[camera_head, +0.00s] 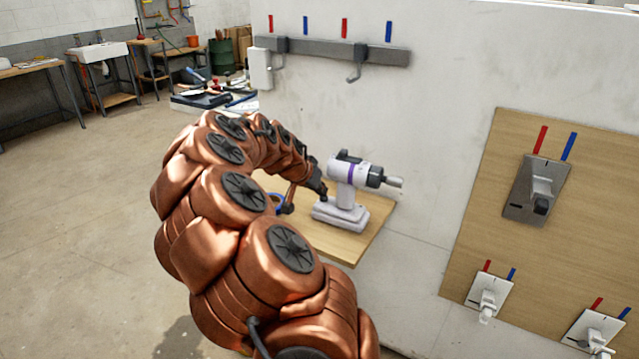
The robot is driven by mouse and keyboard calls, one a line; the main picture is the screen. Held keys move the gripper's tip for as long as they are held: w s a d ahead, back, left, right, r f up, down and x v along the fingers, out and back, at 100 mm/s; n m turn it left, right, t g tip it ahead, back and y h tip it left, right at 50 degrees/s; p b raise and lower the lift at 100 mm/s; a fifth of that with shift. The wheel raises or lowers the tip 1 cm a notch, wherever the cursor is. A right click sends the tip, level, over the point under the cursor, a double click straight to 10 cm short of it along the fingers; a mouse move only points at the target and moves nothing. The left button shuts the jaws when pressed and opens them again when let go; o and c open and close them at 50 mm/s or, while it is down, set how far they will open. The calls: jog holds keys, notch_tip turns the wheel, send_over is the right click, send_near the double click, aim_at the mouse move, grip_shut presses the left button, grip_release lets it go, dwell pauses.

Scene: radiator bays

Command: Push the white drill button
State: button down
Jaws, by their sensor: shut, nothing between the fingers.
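A white drill (345,190) with a purple band and a black chuck stands upright on a wooden shelf (345,250) against the white wall. Its chuck points right. My copper arm reaches over from the lower middle. My gripper (322,193) is at the left side of the drill's handle, close to it; I cannot tell whether it touches. The gripper is shut with nothing held. The drill's button is not clearly visible; it is small or hidden by the gripper.
A blue ring-shaped thing (277,203) shows on the shelf, partly behind my arm. A grey rail with hooks (335,52) is on the wall above. Open floor (80,230) lies at left.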

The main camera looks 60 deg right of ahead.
aim_at(318, 203)
jog(key=shift+s+a+f+b, duration=0.15)
jog(key=shift+f+b, duration=0.4)
jog(key=shift+f, duration=0.6)
jog(key=r, duration=0.1)
jog(key=r+p, duration=0.1)
jog(key=r, duration=0.3)
jog(key=shift+w+r, duration=0.15)
jog(key=shift+w, duration=0.25)
jog(key=v, duration=0.9)
jog(key=shift+w+a+r, duration=0.1)
jog(key=shift+r, duration=0.05)
